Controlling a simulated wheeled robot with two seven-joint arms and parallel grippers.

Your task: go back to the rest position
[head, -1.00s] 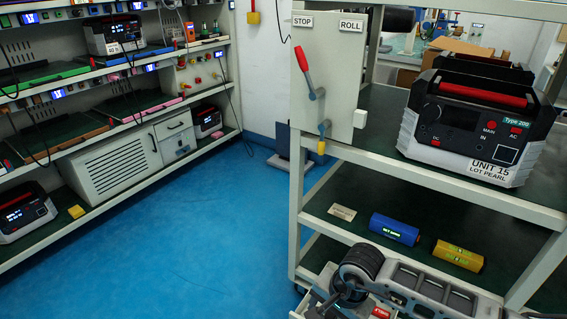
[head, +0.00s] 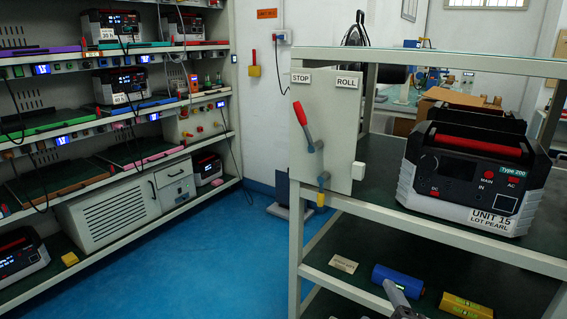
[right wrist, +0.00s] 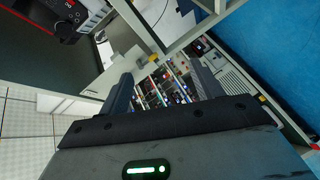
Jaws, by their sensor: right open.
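My right gripper (right wrist: 160,88) is open and empty in the right wrist view, its two dark fingers apart with the distant rack seen between them. My left gripper is in neither current view. The Type 200 unit labelled UNIT 15 LOT PEARL (head: 472,180) stands on the cart's upper deck (head: 375,165), apart from my arm.
The cart has a STOP/ROLL panel (head: 327,130) with a red-handled lever (head: 300,113), handle up. The rack (head: 110,235) with several units stands left. Blue floor (head: 200,270) between is clear.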

